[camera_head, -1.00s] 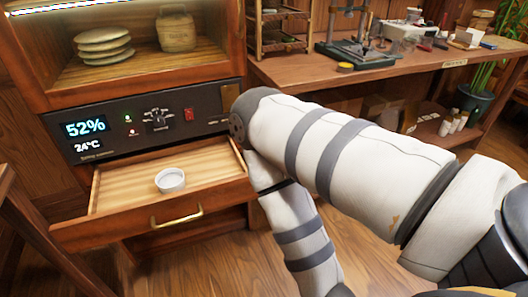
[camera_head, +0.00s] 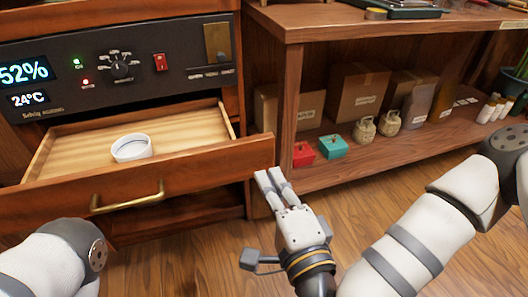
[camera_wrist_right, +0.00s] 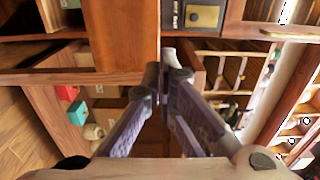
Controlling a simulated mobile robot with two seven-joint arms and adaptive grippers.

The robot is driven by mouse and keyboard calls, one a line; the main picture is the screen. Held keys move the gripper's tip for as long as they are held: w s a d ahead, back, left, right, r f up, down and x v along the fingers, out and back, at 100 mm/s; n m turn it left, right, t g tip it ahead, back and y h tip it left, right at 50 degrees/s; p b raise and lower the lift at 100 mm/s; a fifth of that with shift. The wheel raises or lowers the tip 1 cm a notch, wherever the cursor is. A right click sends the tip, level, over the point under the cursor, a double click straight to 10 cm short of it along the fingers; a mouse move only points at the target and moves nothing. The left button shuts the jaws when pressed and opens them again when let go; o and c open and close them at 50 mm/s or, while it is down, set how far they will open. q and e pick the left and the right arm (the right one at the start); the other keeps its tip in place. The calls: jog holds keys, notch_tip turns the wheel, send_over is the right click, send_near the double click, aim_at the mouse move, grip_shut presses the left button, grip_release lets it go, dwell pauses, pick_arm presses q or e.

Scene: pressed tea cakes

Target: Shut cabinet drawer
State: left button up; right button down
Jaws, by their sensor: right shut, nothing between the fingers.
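The cabinet drawer (camera_head: 180,176) stands pulled out below the control panel in the head view. Its front carries a brass handle (camera_head: 128,197), and a white round dish (camera_head: 131,147) sits inside. My right gripper (camera_head: 268,177) is shut and empty, with its fingertips close to the right end of the drawer front. I cannot tell whether they touch it. In the right wrist view the closed fingers (camera_wrist_right: 168,70) point toward wooden furniture. Part of my left arm shows at the lower left of the head view, but its gripper is not visible.
The control panel (camera_head: 110,65) is above the drawer. To the right, a wooden workbench (camera_head: 292,95) has a lower shelf with cardboard boxes (camera_head: 366,93), a red box (camera_head: 303,154), a teal box (camera_head: 333,146) and small sacks. Open floor lies in front.

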aim_at(252, 142)
pick_arm(q)
jog(key=shift+s+f+b, duration=0.15)
jog(key=shift+f+b, duration=0.25)
jog(key=shift+b, duration=0.05)
pick_arm(e)
jog(key=x, duration=0.8)
jog(key=shift+w+f, duration=0.15)
jog(key=shift+w, duration=0.2)
